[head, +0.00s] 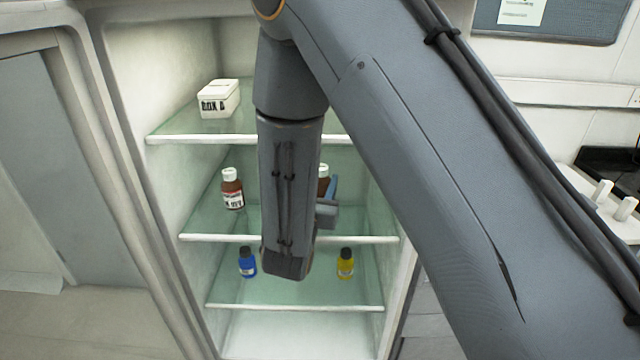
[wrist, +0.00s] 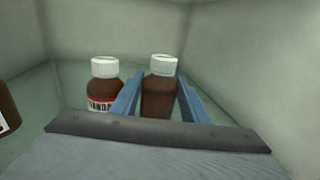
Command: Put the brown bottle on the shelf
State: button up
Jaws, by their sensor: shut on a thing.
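My gripper (wrist: 160,84) is shut on a brown bottle (wrist: 158,97) with a white cap, which stands upright between the two blue fingers. In the head view, my gripper (head: 328,194) is inside the open cabinet at the middle glass shelf (head: 215,238), largely hidden by my arm. A white-capped brown bottle (head: 323,179) shows beside the blue finger there and looks like the held one. I cannot tell whether its base touches the shelf. A second brown bottle (wrist: 103,86), with a white and red label, stands just left of the left finger.
Another brown bottle (head: 231,188) stands at the left of the middle shelf. A white box (head: 219,99) sits on the top shelf. A blue bottle (head: 247,263) and a yellow bottle (head: 345,264) stand on the lower shelf. Cabinet walls close in on both sides.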

jog(key=shift+f, duration=0.45)
jog(key=shift+f, duration=0.15)
jog(key=o, duration=1)
